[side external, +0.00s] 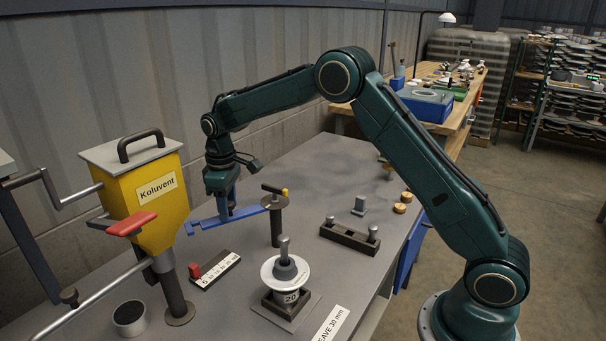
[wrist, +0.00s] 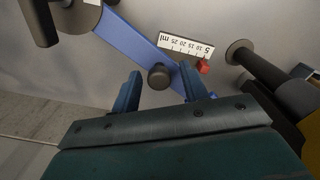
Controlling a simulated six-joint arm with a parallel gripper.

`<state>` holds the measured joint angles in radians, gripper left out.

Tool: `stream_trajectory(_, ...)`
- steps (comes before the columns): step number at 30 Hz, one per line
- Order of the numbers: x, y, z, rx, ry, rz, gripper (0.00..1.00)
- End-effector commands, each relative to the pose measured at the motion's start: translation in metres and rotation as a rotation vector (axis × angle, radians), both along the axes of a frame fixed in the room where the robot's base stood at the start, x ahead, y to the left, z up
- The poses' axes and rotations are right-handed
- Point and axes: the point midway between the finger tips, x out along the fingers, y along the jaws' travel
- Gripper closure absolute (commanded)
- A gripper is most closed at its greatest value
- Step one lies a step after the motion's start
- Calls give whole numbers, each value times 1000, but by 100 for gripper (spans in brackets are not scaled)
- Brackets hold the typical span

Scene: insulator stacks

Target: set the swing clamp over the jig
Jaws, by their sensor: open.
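The swing clamp has a blue arm (side external: 250,210) on a dark post (side external: 276,227), with a black handle on top. The arm points left, away from the jig (side external: 290,312), a dark square base holding a white insulator stack (side external: 286,270) with a grey pin on top. My gripper (side external: 226,212) is over the arm's middle. In the wrist view its open blue fingers (wrist: 160,72) stand on either side of a dark round knob (wrist: 159,77) on the blue arm (wrist: 140,42). I cannot tell whether they touch it.
A yellow hopper (side external: 150,205) with a red-handled lever stands left. A scale strip with a red slider (side external: 213,270) lies between hopper and jig. A dark rack (side external: 349,238) with pins is to the right. A round dark-topped cup (side external: 130,317) sits front left.

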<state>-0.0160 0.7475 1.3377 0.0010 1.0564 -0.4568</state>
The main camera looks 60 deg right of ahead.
Motion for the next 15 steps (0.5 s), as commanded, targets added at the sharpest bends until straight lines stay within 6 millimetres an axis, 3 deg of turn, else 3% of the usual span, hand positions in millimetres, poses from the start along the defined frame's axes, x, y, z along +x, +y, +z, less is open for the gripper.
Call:
stream_trajectory(3, 0, 0, 0, 0, 0, 0, 56)
stream_trajectory(10, 0, 0, 0, 0, 0, 0, 100)
stream_trajectory(15, 0, 0, 1, 0, 0, 1, 100)
